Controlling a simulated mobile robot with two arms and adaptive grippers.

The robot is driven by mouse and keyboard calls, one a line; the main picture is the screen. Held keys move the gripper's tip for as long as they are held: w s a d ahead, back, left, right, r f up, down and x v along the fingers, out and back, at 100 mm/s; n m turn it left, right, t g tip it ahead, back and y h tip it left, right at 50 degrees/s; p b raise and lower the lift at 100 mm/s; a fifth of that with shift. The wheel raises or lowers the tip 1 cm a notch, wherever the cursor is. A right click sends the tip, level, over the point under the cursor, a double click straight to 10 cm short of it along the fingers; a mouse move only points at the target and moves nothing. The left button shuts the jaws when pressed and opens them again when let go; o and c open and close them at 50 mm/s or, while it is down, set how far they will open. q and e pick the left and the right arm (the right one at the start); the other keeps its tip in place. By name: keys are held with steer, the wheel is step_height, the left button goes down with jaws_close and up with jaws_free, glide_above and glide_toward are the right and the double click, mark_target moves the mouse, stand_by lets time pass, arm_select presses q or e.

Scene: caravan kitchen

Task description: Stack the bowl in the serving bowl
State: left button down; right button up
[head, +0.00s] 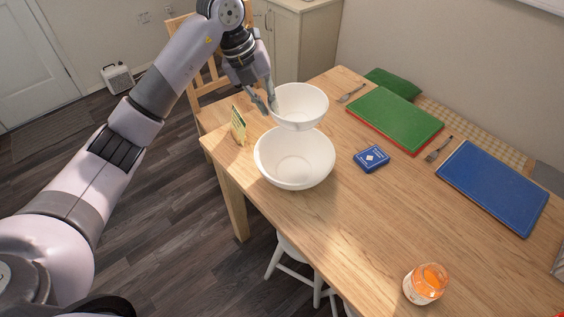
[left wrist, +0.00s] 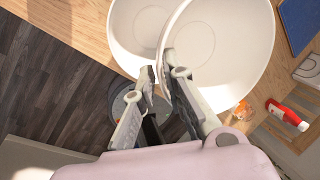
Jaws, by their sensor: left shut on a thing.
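The white bowl (head: 302,104) is held by its left rim in my left gripper (head: 268,101), which is shut on it. It appears raised, just beyond the serving bowl in the head view, and its lower edge overlaps the serving bowl's far rim. The larger white serving bowl (head: 294,163) stands upright and empty on the table near its left edge. In the left wrist view, the fingers (left wrist: 161,76) pinch the rim of the held bowl (left wrist: 228,42); the serving bowl (left wrist: 132,28) shows partly behind it. My right gripper is not in view.
On the wooden table (head: 330,215) are a blue card box (head: 371,158), a green board (head: 395,118), a blue board (head: 492,187), forks and an orange jar (head: 425,283). A small upright yellow-green packet (head: 239,125) stands close left of the serving bowl. The front middle is clear.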

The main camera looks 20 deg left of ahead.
arm_select(q)
step_height(320, 180, down, 18)
steer(key=shift+p, duration=0.7)
steer(key=shift+f, duration=0.1)
steer(key=shift+f, duration=0.15)
steer(key=c, duration=1.9)
jaws_free()
steer(key=shift+c, duration=0.2)
steer(key=v, duration=1.2)
steer(key=shift+r+b, duration=0.3)
steer(key=shift+b, duration=0.15)
